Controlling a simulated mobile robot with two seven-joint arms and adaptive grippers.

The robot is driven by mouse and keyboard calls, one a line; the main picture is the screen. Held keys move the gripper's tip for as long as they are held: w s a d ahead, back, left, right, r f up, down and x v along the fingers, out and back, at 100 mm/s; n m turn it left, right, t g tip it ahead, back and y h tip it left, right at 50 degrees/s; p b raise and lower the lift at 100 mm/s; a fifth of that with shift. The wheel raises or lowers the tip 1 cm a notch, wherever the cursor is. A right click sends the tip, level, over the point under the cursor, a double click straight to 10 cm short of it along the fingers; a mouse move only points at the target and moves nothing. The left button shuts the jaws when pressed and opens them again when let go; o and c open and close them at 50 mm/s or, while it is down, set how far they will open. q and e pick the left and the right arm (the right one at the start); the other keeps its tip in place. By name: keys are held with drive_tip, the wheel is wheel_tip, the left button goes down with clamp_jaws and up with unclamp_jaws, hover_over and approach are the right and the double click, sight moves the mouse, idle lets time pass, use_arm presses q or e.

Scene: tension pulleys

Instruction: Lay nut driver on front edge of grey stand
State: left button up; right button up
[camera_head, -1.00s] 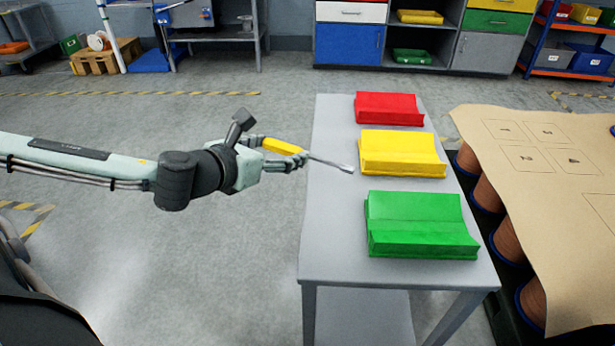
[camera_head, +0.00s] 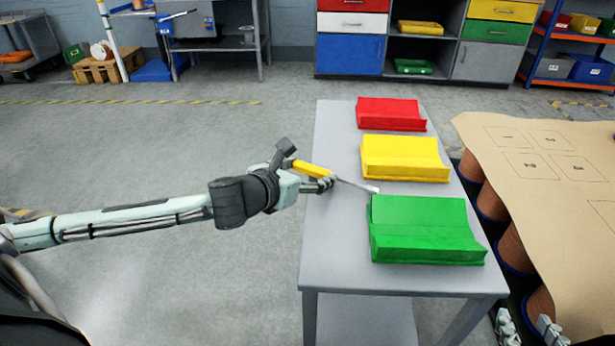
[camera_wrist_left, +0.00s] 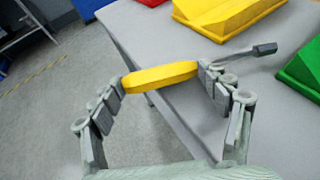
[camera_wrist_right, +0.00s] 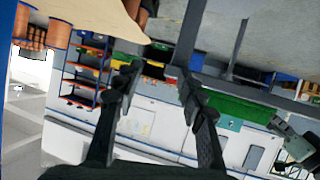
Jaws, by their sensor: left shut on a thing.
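The nut driver (camera_head: 313,170) has a yellow handle and a grey shaft. My left gripper (camera_head: 322,181) is shut on it, and in the left wrist view the nut driver's handle (camera_wrist_left: 160,76) lies across between the fingers. The shaft points right, its tip near the back left corner of the green holder. The grey stand (camera_head: 338,245) is a flat-topped table, and the left gripper is over its left side, apparently above the top. The front edge of the stand is clear. My right gripper (camera_wrist_right: 155,95) is open and empty; its fingertips show at the bottom right of the head view.
A red holder (camera_head: 391,113), a yellow holder (camera_head: 405,158) and a green holder (camera_head: 425,230) sit in a row on the stand. A brown board (camera_head: 550,200) on copper spools stands at the right. The stand's left strip is bare.

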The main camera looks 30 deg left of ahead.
use_arm(q)
drive_tip(key=shift+f, duration=0.35)
use_arm(e)
drive_tip(key=shift+w+a+r, duration=0.2)
drive_tip(key=shift+a+r, duration=0.15)
drive_tip(key=shift+r, duration=0.2)
use_arm(q)
drive_tip(key=o, duration=1.2)
drive_tip(key=shift+f, duration=0.1)
use_arm(e)
drive_tip(key=shift+t, duration=0.3)
drive_tip(key=shift+r, duration=0.1)
use_arm(q)
drive_tip(key=p+v, duration=0.3)
drive_tip(key=v, duration=0.9)
use_arm(e)
drive_tip(key=s+d+f+m+g+h, duration=0.1)
drive_tip(key=s+d+f+g+h, duration=0.2)
drive_tip(key=s+d+f+g, duration=0.4)
drive_tip(key=s+d+f, duration=0.2)
drive_tip(key=d, duration=0.1)
drive_tip(key=shift+s+d+f+g+h, duration=0.35)
drive_tip(key=shift+s+g+h, duration=0.05)
